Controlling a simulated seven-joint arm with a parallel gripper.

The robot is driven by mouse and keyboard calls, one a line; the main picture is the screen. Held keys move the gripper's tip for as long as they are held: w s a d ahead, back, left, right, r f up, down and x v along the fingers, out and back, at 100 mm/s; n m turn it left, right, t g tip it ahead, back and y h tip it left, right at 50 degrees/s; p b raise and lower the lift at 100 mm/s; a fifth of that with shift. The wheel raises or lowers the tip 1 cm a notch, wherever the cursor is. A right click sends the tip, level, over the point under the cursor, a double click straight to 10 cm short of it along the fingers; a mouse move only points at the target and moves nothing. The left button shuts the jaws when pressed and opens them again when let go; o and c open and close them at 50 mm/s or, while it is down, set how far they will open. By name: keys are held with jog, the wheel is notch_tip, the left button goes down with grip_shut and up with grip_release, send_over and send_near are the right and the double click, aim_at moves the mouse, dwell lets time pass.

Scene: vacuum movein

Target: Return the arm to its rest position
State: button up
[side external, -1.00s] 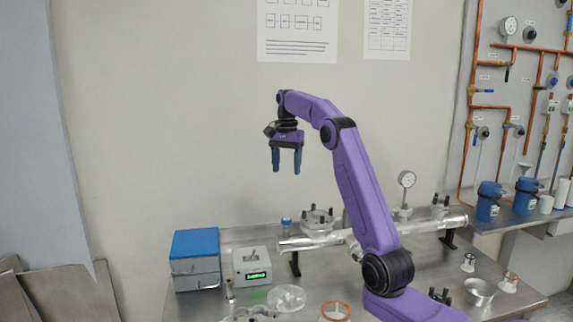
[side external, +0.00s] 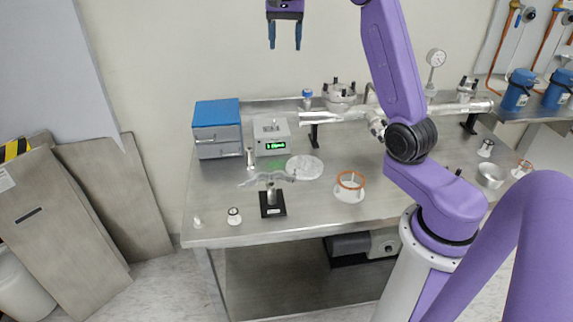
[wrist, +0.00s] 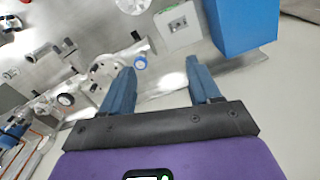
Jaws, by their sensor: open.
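My gripper (side external: 285,36) is at the top of the side view, high above the back of the bench, pointing down. Its two blue fingers are apart with nothing between them. In the wrist view my gripper (wrist: 160,88) is also open and empty, with the bench far below. My purple arm rises from its base at the right of the bench and bends over at the top, where its upper part is cut off by the frame.
The metal bench (side external: 225,215) carries a blue-topped box (side external: 217,113), a controller with a green display (side external: 272,136), a horizontal metal tube (side external: 350,113), a clear disc (side external: 304,167), an orange-ringed part (side external: 350,186) and a small black stand (side external: 272,203). The air around my gripper is clear.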

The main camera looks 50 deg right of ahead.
jog(key=s+a+f+n, duration=0.2)
jog(key=s+a+n, duration=0.4)
jog(key=a, duration=0.5)
jog(key=s+a+f+n, duration=0.2)
jog(key=s+a+n, duration=0.4)
jog(key=a, duration=0.6)
jog(key=s+f+n, duration=0.3)
jog(key=s+n, duration=0.1)
jog(key=s, duration=0.4)
jog(key=s+a+f+n, duration=0.1)
jog(key=s+f+n, duration=0.2)
jog(key=s, duration=0.5)
jog(key=s+f+n, duration=0.3)
jog(key=s+n, duration=0.2)
jog(key=s, duration=0.3)
jog(key=shift+a+n, duration=0.3)
jog(key=shift+a, duration=0.1)
